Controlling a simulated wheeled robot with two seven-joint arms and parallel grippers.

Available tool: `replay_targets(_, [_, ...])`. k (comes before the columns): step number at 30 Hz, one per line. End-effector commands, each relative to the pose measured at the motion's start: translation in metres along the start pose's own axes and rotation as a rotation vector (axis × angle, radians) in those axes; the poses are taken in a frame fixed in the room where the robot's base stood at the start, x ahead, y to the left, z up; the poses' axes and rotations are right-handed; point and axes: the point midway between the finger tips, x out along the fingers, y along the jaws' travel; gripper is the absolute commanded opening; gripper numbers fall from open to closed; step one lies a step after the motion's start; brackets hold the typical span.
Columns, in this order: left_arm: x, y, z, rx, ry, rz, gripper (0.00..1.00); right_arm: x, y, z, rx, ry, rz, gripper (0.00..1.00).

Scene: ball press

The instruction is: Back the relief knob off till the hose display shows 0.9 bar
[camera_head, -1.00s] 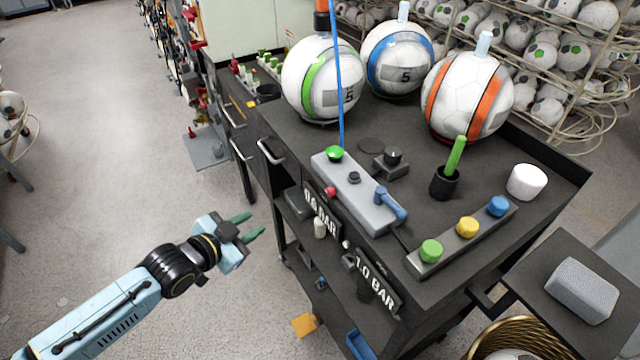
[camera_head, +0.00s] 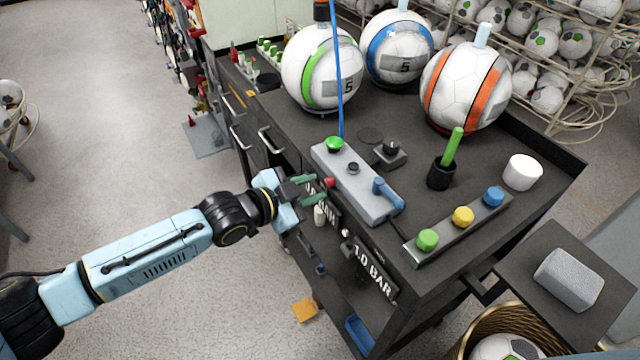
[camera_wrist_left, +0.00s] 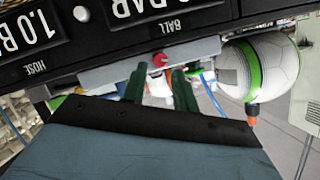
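A small red knob (camera_head: 329,182), which looks like the relief knob, sticks out of the front side of the grey console (camera_head: 350,185). It also shows in the left wrist view (camera_wrist_left: 160,60). My left gripper (camera_head: 313,188) is open, its two green fingers pointing at the red knob. In the left wrist view the fingers (camera_wrist_left: 158,85) lie either side of the knob's line; I cannot tell whether they touch it. The hose display (camera_wrist_left: 24,38) reads 1.0 bar; it also shows in the head view (camera_head: 374,272). The ball display (camera_head: 321,204) is partly hidden by my gripper. My right gripper is not in view.
A blue lever (camera_head: 386,192) and a green button (camera_head: 334,144) are on the console. A blue hose (camera_head: 338,80) rises beside the green-striped ball (camera_head: 320,70). A strip with green, yellow and blue knobs (camera_head: 462,216) lies to the right.

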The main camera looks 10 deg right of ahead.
Motion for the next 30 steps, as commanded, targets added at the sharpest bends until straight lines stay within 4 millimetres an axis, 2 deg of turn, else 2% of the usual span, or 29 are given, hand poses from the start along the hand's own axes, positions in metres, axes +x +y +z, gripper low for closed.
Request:
replay_targets(3, [0.016, 0.0, 0.0, 0.001, 0.001, 0.0, 0.29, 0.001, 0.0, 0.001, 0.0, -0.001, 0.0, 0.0])
replay_targets(7, [0.026, 0.0, 0.0, 0.0, 0.0, 0.0, 0.29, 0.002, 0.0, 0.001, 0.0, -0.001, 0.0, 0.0])
replay_targets(18, [0.03, 0.0, 0.0, 0.001, 0.0, 0.0, 0.29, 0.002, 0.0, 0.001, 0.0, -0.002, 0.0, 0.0])
replay_targets(20, [0.03, 0.0, 0.0, 0.0, 0.0, 0.0, 0.23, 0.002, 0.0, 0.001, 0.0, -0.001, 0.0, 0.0])
replay_targets(25, [0.03, 0.0, 0.0, 0.0, 0.0, 0.0, 0.01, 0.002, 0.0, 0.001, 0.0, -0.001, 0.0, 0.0])
replay_targets(30, [0.03, 0.0, 0.0, -0.002, 0.0, 0.001, 0.0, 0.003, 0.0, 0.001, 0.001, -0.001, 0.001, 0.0])
